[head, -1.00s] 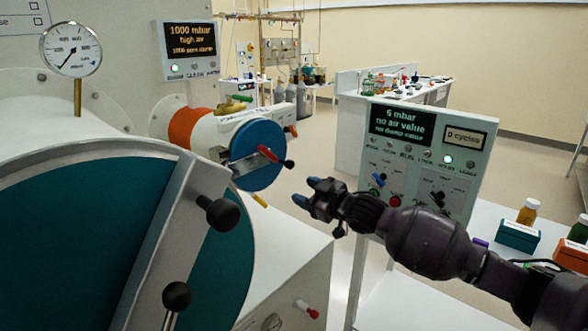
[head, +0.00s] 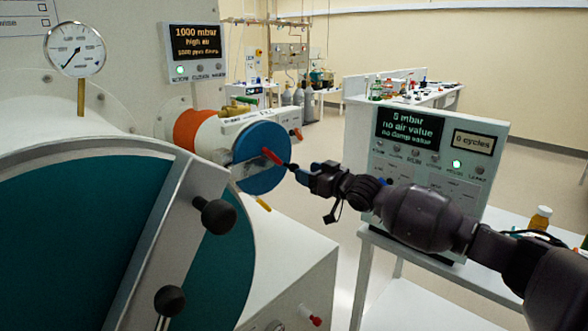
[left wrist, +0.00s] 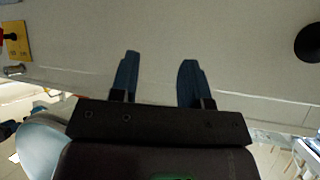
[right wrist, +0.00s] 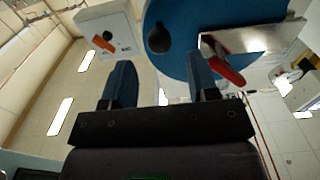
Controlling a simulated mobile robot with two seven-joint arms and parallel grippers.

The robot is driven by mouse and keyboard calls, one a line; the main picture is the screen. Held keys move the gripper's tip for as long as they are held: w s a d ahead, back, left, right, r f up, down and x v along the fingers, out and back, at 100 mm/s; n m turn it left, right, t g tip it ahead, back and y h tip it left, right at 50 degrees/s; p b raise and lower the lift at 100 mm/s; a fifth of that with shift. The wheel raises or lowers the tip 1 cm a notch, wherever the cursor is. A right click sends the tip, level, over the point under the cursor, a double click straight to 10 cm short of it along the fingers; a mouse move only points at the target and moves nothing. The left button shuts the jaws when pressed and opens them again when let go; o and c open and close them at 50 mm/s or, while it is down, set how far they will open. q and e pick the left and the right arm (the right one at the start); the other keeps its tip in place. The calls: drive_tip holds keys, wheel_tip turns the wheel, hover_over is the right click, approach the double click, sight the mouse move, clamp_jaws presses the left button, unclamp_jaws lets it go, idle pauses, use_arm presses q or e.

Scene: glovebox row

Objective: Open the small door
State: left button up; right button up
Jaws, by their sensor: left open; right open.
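The small door is a round blue disc (head: 258,172) on the end of the small antechamber, and it is closed. A metal bar with a red handle (head: 272,156) crosses its face. My right gripper (head: 298,172) is open and empty, just right of the handle's tip. In the right wrist view the blue door (right wrist: 205,22) fills the top, and the red handle (right wrist: 224,68) lies just beyond the right finger. My left gripper (left wrist: 158,72) is open and empty in its wrist view, facing a pale surface; it is not in the head view.
The large teal door (head: 70,230) with its metal bar and black knobs (head: 216,216) fills the left front. A control panel (head: 435,180) stands on a white table at the right. A gauge (head: 75,50) and a display (head: 195,50) stand behind.

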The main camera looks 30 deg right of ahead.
sight(294, 167)
drive_tip(key=shift+b+x, duration=0.4)
drive_tip(key=shift+x, duration=2.4)
drive_tip(key=shift+c, duration=0.2)
clamp_jaws()
